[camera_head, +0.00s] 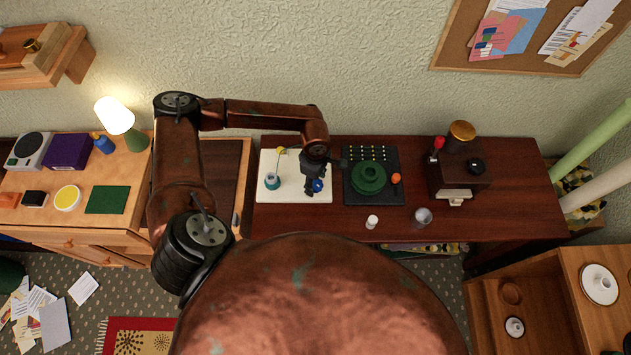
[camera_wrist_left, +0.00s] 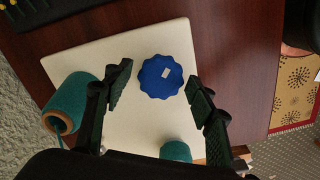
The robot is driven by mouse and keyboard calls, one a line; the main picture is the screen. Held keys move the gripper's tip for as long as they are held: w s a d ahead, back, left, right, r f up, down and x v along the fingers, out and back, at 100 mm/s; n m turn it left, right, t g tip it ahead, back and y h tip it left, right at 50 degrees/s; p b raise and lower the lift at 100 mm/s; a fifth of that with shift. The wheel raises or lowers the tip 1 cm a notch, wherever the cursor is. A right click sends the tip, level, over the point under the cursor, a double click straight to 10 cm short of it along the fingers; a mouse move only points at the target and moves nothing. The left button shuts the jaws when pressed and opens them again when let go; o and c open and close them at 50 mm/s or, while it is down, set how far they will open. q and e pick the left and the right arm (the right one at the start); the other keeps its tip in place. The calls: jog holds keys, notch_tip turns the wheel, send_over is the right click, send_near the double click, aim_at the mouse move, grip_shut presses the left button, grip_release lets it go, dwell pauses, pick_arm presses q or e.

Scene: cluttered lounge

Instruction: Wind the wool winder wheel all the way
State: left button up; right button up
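The wool winder is a white board (camera_head: 292,193) on the dark wooden table, with a blue scalloped wheel (camera_head: 319,185) and teal wool (camera_head: 272,181) on it. In the left wrist view the blue wheel (camera_wrist_left: 160,77) carries a small pale mark. My left gripper (camera_head: 312,189) is over the wheel. Its two dark fingers stand open on either side of the wheel, with visible gaps. My right gripper is not in view.
A black board (camera_head: 352,196) with a green round piece (camera_head: 368,177) and an orange knob (camera_head: 396,178) lies just right of the winder. A coffee grinder (camera_head: 458,178), a white cup (camera_head: 372,222) and a glass (camera_head: 423,216) stand further right.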

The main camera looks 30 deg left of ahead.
aim_at(316, 184)
pick_arm(q)
jog(key=shift+o, duration=0.4)
notch_tip(316, 184, up, 12)
dwell(0.4)
jog(key=shift+f, duration=0.1)
dwell(0.3)
